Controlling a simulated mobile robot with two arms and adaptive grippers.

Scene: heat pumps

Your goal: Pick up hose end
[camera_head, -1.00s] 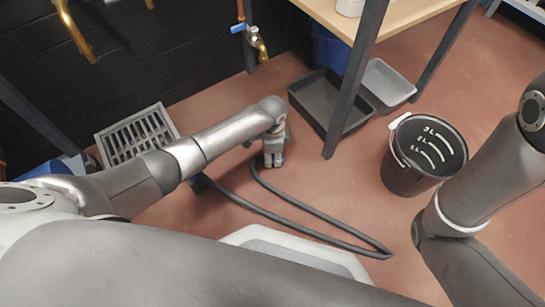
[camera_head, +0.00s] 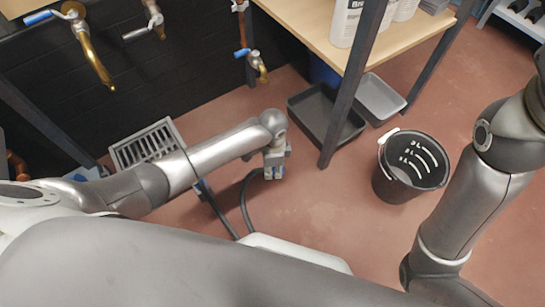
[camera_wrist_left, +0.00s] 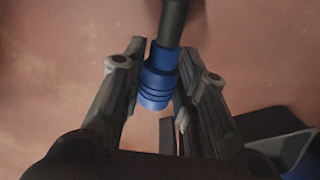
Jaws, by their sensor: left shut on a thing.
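A dark hose (camera_head: 246,205) runs from my left gripper (camera_head: 274,175) down over the red floor and out of sight behind my own body. Its blue hose end (camera_wrist_left: 158,82) sits between the two fingers of my left gripper (camera_wrist_left: 160,100) in the left wrist view, with the dark hose (camera_wrist_left: 174,20) leading away at the top. My left gripper is shut on this hose end, pointing down near the floor. My right gripper is outside the head view; only part of the right arm shows.
A black bucket (camera_head: 412,168) stands on the floor to the right. A dark tray (camera_head: 322,118) and a grey tray (camera_head: 378,98) lie by the table leg (camera_head: 352,88). A floor grate (camera_head: 148,145) and brass taps (camera_head: 95,58) are along the black wall.

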